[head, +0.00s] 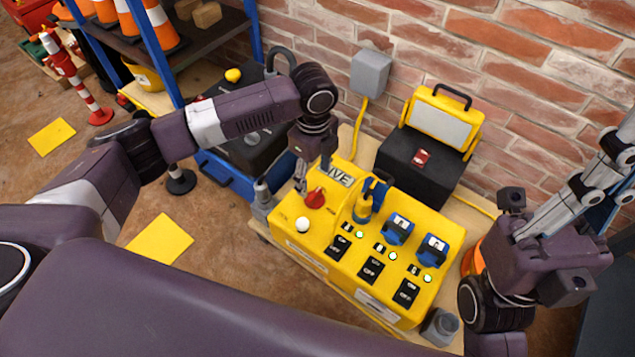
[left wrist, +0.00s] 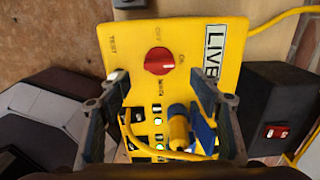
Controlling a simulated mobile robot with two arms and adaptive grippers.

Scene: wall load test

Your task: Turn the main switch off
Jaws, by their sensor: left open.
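The main switch is a red rotary knob (head: 315,198) on the top left of a yellow panel box (head: 300,258). It also shows in the left wrist view (left wrist: 158,61), with OFF and ON lettering around it; I cannot surely tell its pointer direction. A LIVE sign (head: 340,175) stands behind it, and several green lamps are lit. My left gripper (head: 312,176) is open above the panel's left end, close to the knob. In the left wrist view its fingers (left wrist: 173,90) are apart with nothing between the tips. My right gripper (head: 608,168) is at the far right, its jaws unclear.
A white TEST button (head: 302,224) sits beside the knob. Black OFF/ON rockers, blue plugs (head: 398,228) and a yellow-blue plug (head: 363,208) crowd the panel. A black box with a work lamp (head: 440,123) stands behind. A shelf with cones (head: 158,27) is at the left.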

